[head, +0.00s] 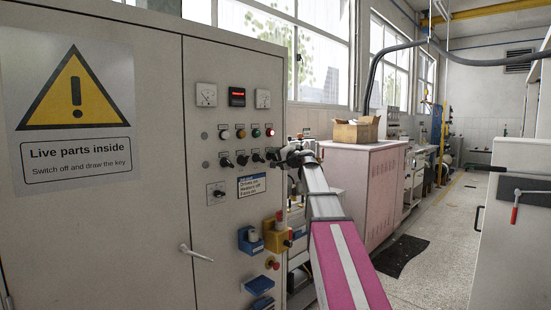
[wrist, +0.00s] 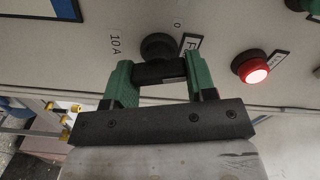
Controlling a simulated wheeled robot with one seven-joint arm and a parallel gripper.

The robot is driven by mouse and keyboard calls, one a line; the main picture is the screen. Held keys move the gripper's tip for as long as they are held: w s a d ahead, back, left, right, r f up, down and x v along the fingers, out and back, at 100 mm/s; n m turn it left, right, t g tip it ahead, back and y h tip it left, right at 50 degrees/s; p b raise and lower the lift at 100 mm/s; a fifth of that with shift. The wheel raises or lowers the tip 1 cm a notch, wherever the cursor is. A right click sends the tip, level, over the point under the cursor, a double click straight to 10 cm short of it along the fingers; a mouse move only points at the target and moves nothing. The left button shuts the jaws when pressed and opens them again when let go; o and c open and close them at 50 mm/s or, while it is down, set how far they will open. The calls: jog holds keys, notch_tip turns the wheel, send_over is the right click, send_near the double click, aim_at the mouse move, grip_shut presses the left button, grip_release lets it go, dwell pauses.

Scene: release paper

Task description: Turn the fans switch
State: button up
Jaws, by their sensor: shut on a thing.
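A black rotary switch (wrist: 158,46) sticks out of the grey panel in the wrist view, with a "0" mark and a partly hidden label starting with what looks like "F" beside it. My gripper (wrist: 160,70) has its two green fingers on either side of the switch's black handle and is shut on it. In the head view my gripper (head: 292,155) is at the right end of a row of black switches (head: 242,159) on the cabinet front. There the arm hides the held switch, and its label is too small to read.
A lit red indicator (wrist: 253,68) sits right of the gripper in the wrist view. The cabinet (head: 150,240) carries meters, sockets and a door handle (head: 195,253). A pink-sided cabinet (head: 365,195) with a cardboard box (head: 356,130) stands behind the arm. Floor (head: 440,250) is open to the right.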

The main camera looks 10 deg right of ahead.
jog(key=m, duration=0.6)
jog(key=shift+f, duration=0.2)
jog(key=m, duration=0.6)
jog(key=shift+s+f+m, duration=0.1)
jog(key=shift+m, duration=0.3)
jog(key=o, duration=0.9)
jog(key=shift+o, duration=0.2)
jog(key=v, duration=1)
jog(key=shift+s+d, duration=0.15)
jog(key=shift+s, duration=0.15)
